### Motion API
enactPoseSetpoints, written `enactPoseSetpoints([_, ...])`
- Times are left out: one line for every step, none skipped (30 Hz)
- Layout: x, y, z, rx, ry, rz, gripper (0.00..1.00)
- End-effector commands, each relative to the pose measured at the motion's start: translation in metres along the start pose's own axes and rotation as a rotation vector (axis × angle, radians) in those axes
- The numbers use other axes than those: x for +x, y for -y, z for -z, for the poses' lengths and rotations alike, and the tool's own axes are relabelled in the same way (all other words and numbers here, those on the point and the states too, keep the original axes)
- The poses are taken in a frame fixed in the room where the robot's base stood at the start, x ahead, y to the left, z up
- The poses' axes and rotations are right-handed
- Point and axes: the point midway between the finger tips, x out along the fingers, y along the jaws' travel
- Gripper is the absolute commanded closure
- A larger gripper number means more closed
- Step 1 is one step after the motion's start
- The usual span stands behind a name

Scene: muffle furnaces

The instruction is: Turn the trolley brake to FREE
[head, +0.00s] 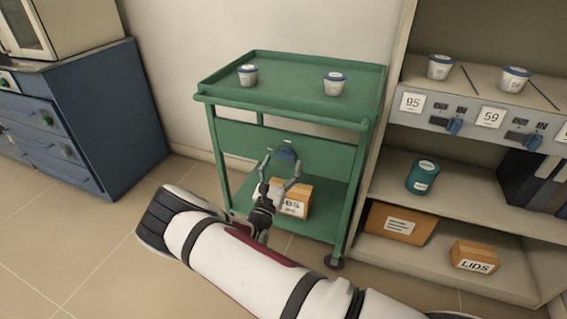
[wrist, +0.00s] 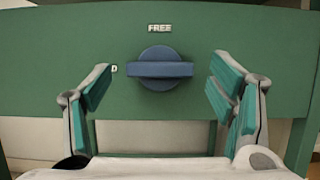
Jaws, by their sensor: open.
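The trolley (head: 290,97) is green, with a front panel below its top tray. The brake knob (wrist: 160,68) is a round blue dial with a horizontal bar grip, and it also shows in the head view (head: 287,154). A FREE label (wrist: 159,28) sits above the knob. Another label, of which only a D shows (wrist: 114,69), lies to its left, mostly hidden by my finger. The bar lies level, in line with the D label. My gripper (wrist: 160,82) is open, its fingers apart on either side of the knob and not touching it.
Two lidded white tubs (head: 248,75) (head: 334,83) stand on the trolley top. A labelled carton (head: 292,198) is on its lower shelf. A shelf unit (head: 480,135) stands close on the right. A blue cabinet (head: 110,120) is at the left, with open floor between.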

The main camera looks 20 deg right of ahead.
Motion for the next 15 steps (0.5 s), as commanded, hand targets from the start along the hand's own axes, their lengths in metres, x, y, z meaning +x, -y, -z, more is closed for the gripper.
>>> enactPoseSetpoints([0.006,0.0,0.0,0.001,0.001,0.001,0.23])
enactPoseSetpoints([0.009,0.0,0.0,0.002,0.001,0.001,0.23])
enactPoseSetpoints([0.012,0.0,0.0,0.002,0.0,0.001,0.23])
enactPoseSetpoints([0.014,0.0,0.0,0.002,0.0,0.001,0.23])
enactPoseSetpoints([0.015,0.0,0.0,0.002,0.0,0.001,0.23])
enactPoseSetpoints([0.017,0.0,0.0,0.002,-0.001,0.001,0.23])
enactPoseSetpoints([0.018,0.0,0.0,0.001,-0.001,0.0,0.23])
enactPoseSetpoints([0.018,0.0,0.0,0.001,-0.001,0.0,0.23])
enactPoseSetpoints([0.019,0.0,0.0,0.001,-0.001,0.0,0.23])
enactPoseSetpoints([0.019,0.0,0.0,0.001,-0.001,0.0,0.23])
enactPoseSetpoints([0.019,0.0,0.0,0.001,-0.001,0.0,0.23])
enactPoseSetpoints([0.019,0.0,0.0,0.001,-0.001,0.0,0.23])
enactPoseSetpoints([0.019,0.0,0.0,0.001,0.0,0.0,0.23])
enactPoseSetpoints([0.019,0.0,0.0,0.001,0.0,0.0,0.23])
enactPoseSetpoints([0.019,0.0,0.0,0.001,0.0,0.0,0.23])
